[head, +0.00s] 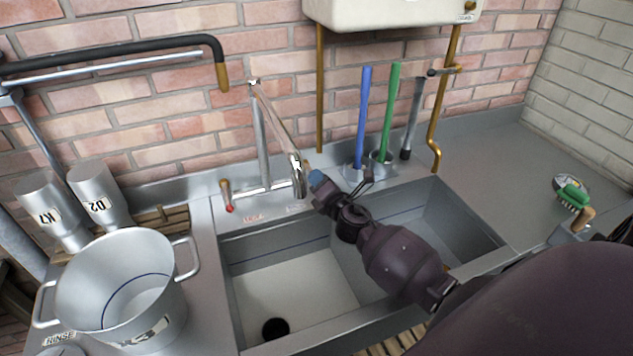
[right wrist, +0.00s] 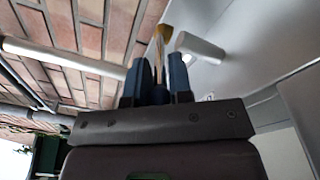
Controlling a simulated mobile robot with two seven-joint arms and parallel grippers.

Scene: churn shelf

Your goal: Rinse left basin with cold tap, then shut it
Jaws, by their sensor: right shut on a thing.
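The sink tap (head: 277,140) stands behind the basins, its spout swung over the back edge. Its hot handle (head: 226,195) is brownish with a red mark. My right gripper (head: 318,180) is at the tap's right side, by the cold handle's place. The left basin (head: 300,287) has a pale floor and a dark drain (head: 275,328). No running water is discernible. My left gripper is out of view.
A large pot (head: 120,285) and metal canisters (head: 98,190) stand left of the sink. Blue (head: 362,115) and green (head: 390,110) handles stand in holders close right of my gripper. A green brush (head: 573,196) lies on the right counter. My arm crosses the right basin (head: 455,225).

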